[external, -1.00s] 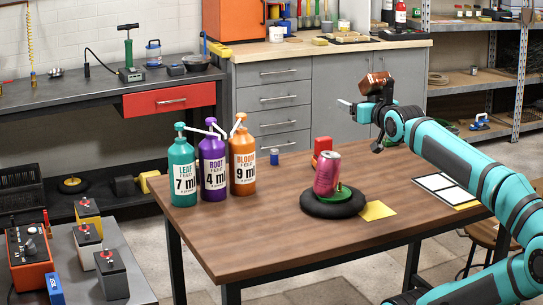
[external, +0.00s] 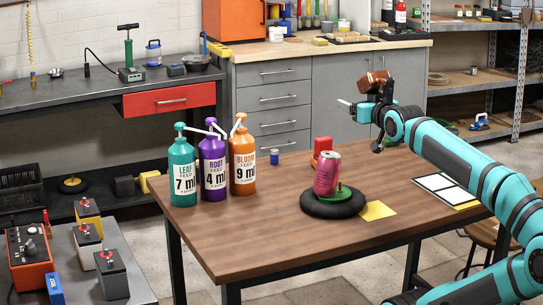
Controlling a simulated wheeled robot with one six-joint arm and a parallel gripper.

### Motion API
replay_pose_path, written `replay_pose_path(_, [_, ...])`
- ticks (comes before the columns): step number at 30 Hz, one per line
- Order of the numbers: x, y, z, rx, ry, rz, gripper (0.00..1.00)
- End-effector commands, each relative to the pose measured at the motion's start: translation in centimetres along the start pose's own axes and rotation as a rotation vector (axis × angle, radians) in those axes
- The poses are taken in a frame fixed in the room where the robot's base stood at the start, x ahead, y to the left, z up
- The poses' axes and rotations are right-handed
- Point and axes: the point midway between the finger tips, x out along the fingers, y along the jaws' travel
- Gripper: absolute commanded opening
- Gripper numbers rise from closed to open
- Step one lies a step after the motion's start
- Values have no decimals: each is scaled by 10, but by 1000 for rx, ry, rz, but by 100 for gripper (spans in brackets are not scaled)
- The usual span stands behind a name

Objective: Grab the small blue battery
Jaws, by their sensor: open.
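A small blue cylinder (external: 274,157), the likely small blue battery, stands upright on the wooden table (external: 250,225), right of the orange bottle. My gripper (external: 358,124) is open and empty. It is in the air above the far right part of the table, to the right of the blue cylinder and well apart from it. A larger blue block (external: 55,288) stands on the grey bench at the lower left, beside the orange box.
Teal (external: 183,172), purple (external: 212,167) and orange (external: 242,160) pump bottles stand left of the blue cylinder. A pink can (external: 327,174) leans on a black round base (external: 334,205), near a red object (external: 322,146). The table's front left is clear.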

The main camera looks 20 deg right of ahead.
Motion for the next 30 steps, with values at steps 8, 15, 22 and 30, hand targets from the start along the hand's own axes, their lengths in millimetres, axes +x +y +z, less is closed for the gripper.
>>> replay_pose_path(8, [0, 0, 0, 0, 0, 0, 68])
replay_pose_path(15, [0, 0, 0, 0, 0, 0, 49])
replay_pose_path(22, [6, 0, -2, 2, -18, -1, 49])
replay_pose_path(30, [57, -2, -12, 16, -186, -4, 49])
